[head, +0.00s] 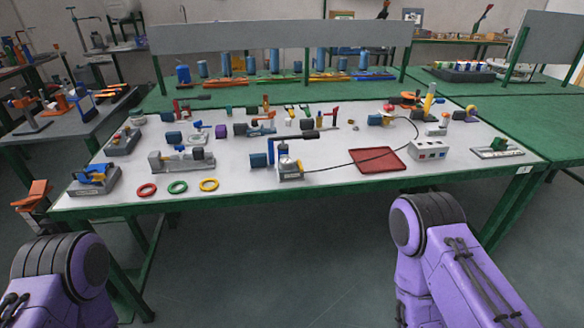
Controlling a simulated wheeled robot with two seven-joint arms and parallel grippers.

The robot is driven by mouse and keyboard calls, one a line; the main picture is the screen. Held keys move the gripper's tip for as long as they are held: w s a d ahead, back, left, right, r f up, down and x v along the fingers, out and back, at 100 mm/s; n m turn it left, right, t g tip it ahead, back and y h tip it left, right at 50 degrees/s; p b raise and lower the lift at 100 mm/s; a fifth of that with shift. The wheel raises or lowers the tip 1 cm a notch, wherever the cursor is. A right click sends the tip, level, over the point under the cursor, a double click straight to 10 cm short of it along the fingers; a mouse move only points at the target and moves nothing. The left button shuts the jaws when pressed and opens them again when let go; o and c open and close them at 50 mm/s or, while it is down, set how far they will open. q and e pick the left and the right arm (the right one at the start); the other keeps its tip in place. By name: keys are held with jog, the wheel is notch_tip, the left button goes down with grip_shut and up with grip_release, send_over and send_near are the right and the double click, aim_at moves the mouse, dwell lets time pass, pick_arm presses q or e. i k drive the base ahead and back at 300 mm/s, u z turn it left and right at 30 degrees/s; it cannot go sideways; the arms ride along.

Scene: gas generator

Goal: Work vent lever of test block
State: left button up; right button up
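Several small fixtures with levers stand on the white-topped workbench (340,185). At the front left, a blue-topped block (95,178) and a long grey fixture (182,160) stand on the bench. I cannot tell which of these is the test block or which lever is its vent lever. Parts of my purple arms show at the bottom left and bottom right, in front of the bench. Both grippers are out of view.
Red, green and yellow rings (178,187) lie along the front edge. The floor before the bench is clear. A grey panel (280,36) stands behind.

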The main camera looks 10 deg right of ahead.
aim_at(300, 166)
jog(key=u, duration=1.6)
jog(key=i, duration=1)
jog(key=z, duration=2.15)
